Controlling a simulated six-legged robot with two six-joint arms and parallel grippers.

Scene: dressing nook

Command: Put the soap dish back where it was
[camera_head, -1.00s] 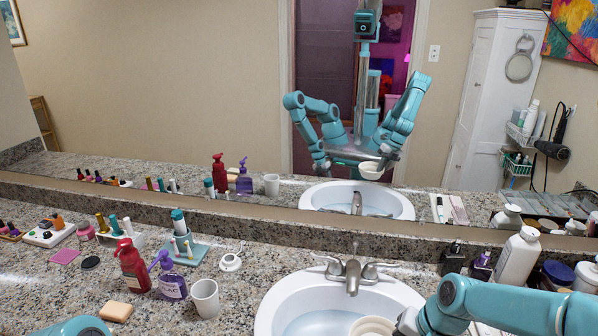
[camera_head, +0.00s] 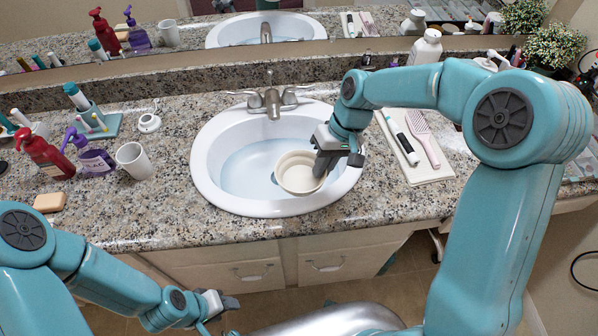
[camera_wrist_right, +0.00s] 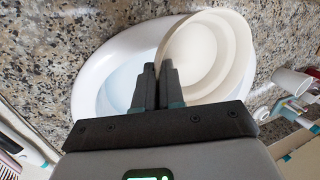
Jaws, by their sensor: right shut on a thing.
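A cream round dish (camera_head: 299,172), the only dish that I see and bowl-like in shape, is over the right part of the white sink basin (camera_head: 205,165). My right gripper (camera_head: 322,163) is shut on the dish's right rim. In the right wrist view the closed fingers (camera_wrist_right: 165,85) of that gripper overlap the near left rim of the dish (camera_wrist_right: 213,50). I cannot tell whether the dish touches the basin. My left gripper (camera_head: 218,304) is low in front of the counter, away from everything; its jaws are too small to read.
A peach soap bar (camera_head: 50,202), a white cup (camera_head: 134,160), a purple bottle (camera_head: 95,158) and a red bottle (camera_head: 45,155) stand left of the sink. A metal faucet (camera_head: 272,102) is behind the basin. A tray (camera_head: 432,175) with brushes lies to its right.

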